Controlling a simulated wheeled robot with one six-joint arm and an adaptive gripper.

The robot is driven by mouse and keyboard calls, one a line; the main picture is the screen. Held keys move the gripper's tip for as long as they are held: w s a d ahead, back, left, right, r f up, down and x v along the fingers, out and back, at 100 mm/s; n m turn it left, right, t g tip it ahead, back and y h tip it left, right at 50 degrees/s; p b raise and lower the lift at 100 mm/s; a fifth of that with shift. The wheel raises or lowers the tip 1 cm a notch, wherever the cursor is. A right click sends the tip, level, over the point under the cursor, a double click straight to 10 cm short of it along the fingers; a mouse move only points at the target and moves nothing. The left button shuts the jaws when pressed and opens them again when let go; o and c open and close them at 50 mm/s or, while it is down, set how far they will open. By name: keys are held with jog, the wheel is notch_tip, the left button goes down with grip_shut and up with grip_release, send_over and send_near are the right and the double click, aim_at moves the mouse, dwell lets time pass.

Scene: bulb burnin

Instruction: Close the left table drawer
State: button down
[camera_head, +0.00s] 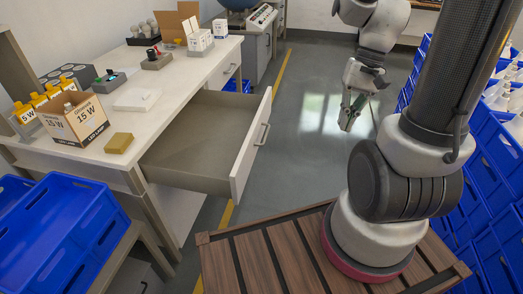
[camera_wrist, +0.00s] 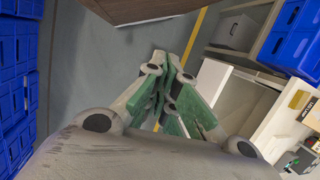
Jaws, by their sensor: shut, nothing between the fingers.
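The open table drawer (camera_head: 190,150) is pulled far out from the near part of the white table (camera_head: 150,112). It has a grey, empty-looking inside and a white front panel (camera_head: 252,150) with a bar handle (camera_head: 263,134). Another drawer (camera_head: 226,70), farther along the table, looks shut. My gripper (camera_head: 347,118) hangs over the floor, to the right of the open drawer and clear of its front. In the wrist view the green-padded fingers (camera_wrist: 172,62) are together and empty. The white drawer front (camera_wrist: 212,82) shows there to their right.
On the table are a bulb carton (camera_head: 75,118), yellow boxes (camera_head: 38,98), a tan block (camera_head: 119,143) and small devices. Blue crates stand at lower left (camera_head: 60,225) and along the right (camera_head: 490,165). The floor between drawer and gripper is clear.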

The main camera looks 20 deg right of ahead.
jog(key=w+a+f+m+t+y, duration=0.1)
jog(key=w+a+f+m+y, duration=0.1)
jog(key=w+f+m, duration=0.3)
jog(key=w+a+f+m+t+y, duration=0.15)
jog(key=f+m, duration=0.25)
jog(key=f, duration=0.4)
jog(key=w+a+f+m+y, duration=0.1)
jog(key=w+f+m+y, duration=0.1)
jog(key=w+f+m, duration=0.3)
jog(key=w+f+m+t, duration=0.3)
jog(key=w+m+t, duration=0.15)
jog(key=w, duration=0.35)
jog(key=shift+g+h, duration=0.35)
jog(key=shift+g, duration=0.05)
jog(key=shift+w+a+r+x, duration=0.15)
jog(key=shift+a+r+x, duration=0.15)
jog(key=shift+x, duration=1.85)
jog(key=shift+w+a+r+x, duration=0.1)
jog(key=shift+a+r+x, duration=0.25)
jog(key=shift+x, duration=1.85)
jog(key=shift+w+a+r+x, duration=0.15)
jog(key=shift+a+r+x, duration=0.15)
jog(key=shift+x, duration=1.85)
jog(key=shift+d, duration=0.1)
